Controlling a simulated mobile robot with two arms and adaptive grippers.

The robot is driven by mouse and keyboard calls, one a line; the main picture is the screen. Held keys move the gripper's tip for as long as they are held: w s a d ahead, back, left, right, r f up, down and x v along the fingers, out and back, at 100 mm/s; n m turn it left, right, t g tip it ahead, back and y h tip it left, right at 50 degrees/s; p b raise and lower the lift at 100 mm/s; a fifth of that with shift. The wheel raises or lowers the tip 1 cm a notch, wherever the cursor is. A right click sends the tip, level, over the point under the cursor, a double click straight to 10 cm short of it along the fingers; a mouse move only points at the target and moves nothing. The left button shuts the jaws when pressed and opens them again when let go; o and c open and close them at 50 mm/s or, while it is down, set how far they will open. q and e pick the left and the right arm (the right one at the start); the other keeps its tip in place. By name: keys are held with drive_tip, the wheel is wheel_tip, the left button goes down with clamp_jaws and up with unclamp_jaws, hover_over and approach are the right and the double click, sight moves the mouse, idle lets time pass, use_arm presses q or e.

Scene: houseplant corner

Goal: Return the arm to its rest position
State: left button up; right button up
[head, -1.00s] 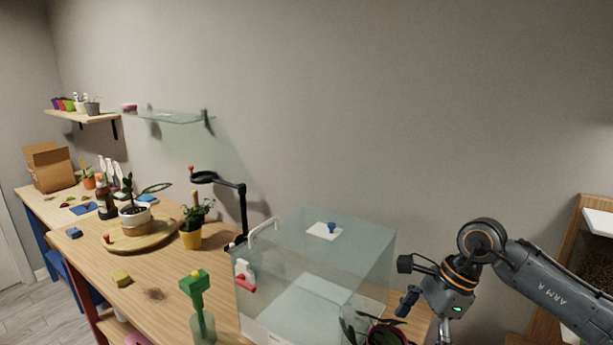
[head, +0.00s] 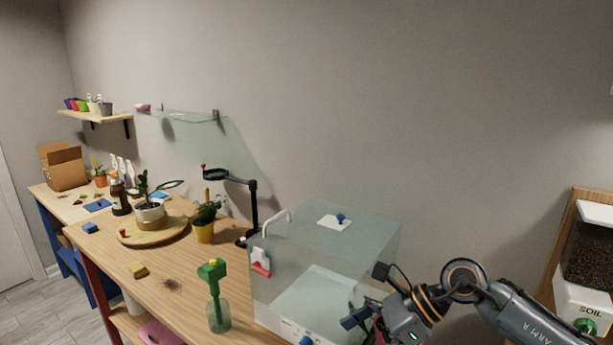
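My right arm comes in from the lower right. Its gripper (head: 360,318) is low in the picture, in front of the right side of the clear glass-walled box (head: 285,270). Its fingers are partly hidden and cut off by the lower edge, so I cannot tell whether they are open or shut. A bit of a red pot (head: 378,338) shows behind or beside the gripper, and I cannot tell whether they touch. My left arm and gripper are not in view.
The wooden bench (head: 190,290) runs left of the box. It holds a green-topped bottle (head: 217,310), a yellow pot with a plant (head: 204,233), a round wooden board (head: 130,238) and a black stand (head: 252,205). A soil container (head: 588,290) stands at the right.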

drive_tip(key=s+a+r+m+t+y, duration=0.2)
drive_tip(key=a+r+m+t+y, duration=0.2)
drive_tip(key=a+r+m+y, duration=0.5)
drive_tip(key=w+d+r+m+t, duration=0.3)
drive_tip(key=m+t, duration=0.7)
drive_tip(key=m, duration=0.1)
drive_tip(key=d+f+m+t+h, duration=0.3)
drive_tip(key=d+f+m+h, duration=1.35)
drive_tip(key=m, duration=0.65)
drive_tip(key=s+d+f+m+g+h, duration=0.25)
drive_tip(key=s+f+m+g, duration=0.35)
drive_tip(key=s+f, duration=0.45)
drive_tip(key=s+f+m+g, duration=0.1)
drive_tip(key=s+f+g, duration=0.25)
drive_tip(key=s, duration=0.35)
drive_tip(key=s+f+m+g, duration=0.2)
drive_tip(key=s+f+g, duration=0.15)
drive_tip(key=s, duration=0.35)
wheel_tip(320, 180, down, 25)
drive_tip(key=g, duration=0.2)
drive_tip(key=s+d+f, duration=0.2)
drive_tip(key=s+f, duration=1.5)
drive_tip(key=s, duration=0.1)
drive_tip(key=shift+d+n+g, duration=0.35)
drive_tip(key=shift+n+g, duration=0.05)
